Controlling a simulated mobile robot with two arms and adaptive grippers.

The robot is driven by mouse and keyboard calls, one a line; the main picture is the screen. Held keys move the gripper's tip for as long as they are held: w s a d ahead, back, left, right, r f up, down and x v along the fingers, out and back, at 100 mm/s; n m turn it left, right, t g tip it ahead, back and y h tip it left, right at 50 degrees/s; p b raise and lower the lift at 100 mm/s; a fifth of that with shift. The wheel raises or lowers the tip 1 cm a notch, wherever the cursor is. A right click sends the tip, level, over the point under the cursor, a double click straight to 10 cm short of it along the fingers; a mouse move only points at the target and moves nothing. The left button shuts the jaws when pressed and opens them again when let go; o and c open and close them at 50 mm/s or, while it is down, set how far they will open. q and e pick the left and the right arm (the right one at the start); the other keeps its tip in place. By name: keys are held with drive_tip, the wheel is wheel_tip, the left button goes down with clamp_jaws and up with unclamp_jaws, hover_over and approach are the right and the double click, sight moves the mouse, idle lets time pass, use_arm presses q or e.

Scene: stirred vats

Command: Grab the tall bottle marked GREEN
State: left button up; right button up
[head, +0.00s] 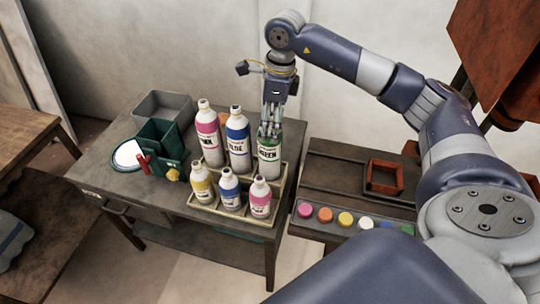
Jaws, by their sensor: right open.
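The tall bottle marked GREEN (269,158) is white with a green label band and stands upright at the right end of the back row in a rack. My right gripper (269,133) points down at the top of this bottle, its open fingers covering the cap and neck. I cannot tell whether they touch it. My left gripper is not in view.
The cream rack (234,212) also holds a tall pink bottle (208,128), a tall blue bottle (238,140) and short yellow, blue and pink bottles in front. A green bin (160,145) and grey bin (165,104) stand left. Coloured buttons (325,215) line the right console.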

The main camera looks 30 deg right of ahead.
sight(270, 147)
drive_tip(key=f, duration=0.1)
drive_tip(key=f+p, duration=0.1)
drive_tip(key=f, duration=0.2)
drive_tip(key=shift+w+a+f+p, duration=0.15)
drive_tip(key=shift+w+f+p, duration=0.15)
drive_tip(key=shift+f, duration=0.1)
drive_tip(key=c, duration=1.3)
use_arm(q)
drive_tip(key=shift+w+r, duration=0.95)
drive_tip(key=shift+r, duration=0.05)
use_arm(e)
drive_tip(key=shift+r, duration=0.1)
clamp_jaws()
